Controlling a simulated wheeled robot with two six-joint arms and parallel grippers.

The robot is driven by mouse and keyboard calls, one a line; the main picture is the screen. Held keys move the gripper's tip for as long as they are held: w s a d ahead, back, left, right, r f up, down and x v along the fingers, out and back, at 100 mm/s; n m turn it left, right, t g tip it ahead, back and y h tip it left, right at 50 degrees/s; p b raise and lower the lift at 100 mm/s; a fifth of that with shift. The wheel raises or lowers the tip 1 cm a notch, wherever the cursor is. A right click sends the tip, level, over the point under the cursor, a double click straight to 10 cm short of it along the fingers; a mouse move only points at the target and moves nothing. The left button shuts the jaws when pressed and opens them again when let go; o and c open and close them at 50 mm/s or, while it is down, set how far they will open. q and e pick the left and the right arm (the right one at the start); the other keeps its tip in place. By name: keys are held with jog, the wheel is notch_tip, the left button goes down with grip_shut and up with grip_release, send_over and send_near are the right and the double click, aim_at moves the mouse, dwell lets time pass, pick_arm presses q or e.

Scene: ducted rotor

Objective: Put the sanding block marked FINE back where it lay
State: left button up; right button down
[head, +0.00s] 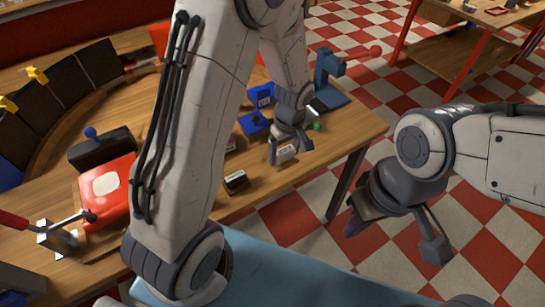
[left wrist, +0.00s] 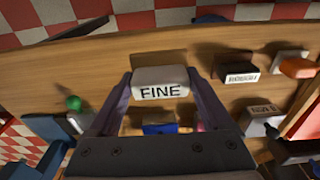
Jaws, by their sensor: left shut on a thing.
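The white sanding block marked FINE (left wrist: 160,90) sits between the fingers of my left gripper (head: 290,152), which is shut on it. Its label faces the wrist camera. In the head view the block (head: 286,155) shows close to the near edge of the wooden table, right of centre. I cannot tell whether it touches the tabletop. The block marked ROUGH (left wrist: 238,73), dark with a white label, lies to the right in the left wrist view; in the head view it (head: 236,182) lies left of the gripper. My right gripper (head: 393,237) is open and empty over the floor.
Another pale block (left wrist: 262,122) with an unreadable label lies beyond ROUGH. A green ball (head: 317,126) and a blue stand (head: 328,82) are right of my left gripper. Blue pieces (head: 255,122) lie behind it. A red case (head: 105,190) is far left.

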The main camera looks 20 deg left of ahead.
pick_arm(q)
jog(key=a+f, duration=0.1)
jog(key=w+a, duration=0.1)
jog(key=a+f+p, duration=0.1)
jog(key=a, duration=0.1)
jog(key=shift+w+f, duration=0.15)
jog(key=shift+f, duration=2.15)
jog(key=shift+f, duration=0.2)
jog(key=o, duration=1.1)
jog(key=shift+r, duration=0.15)
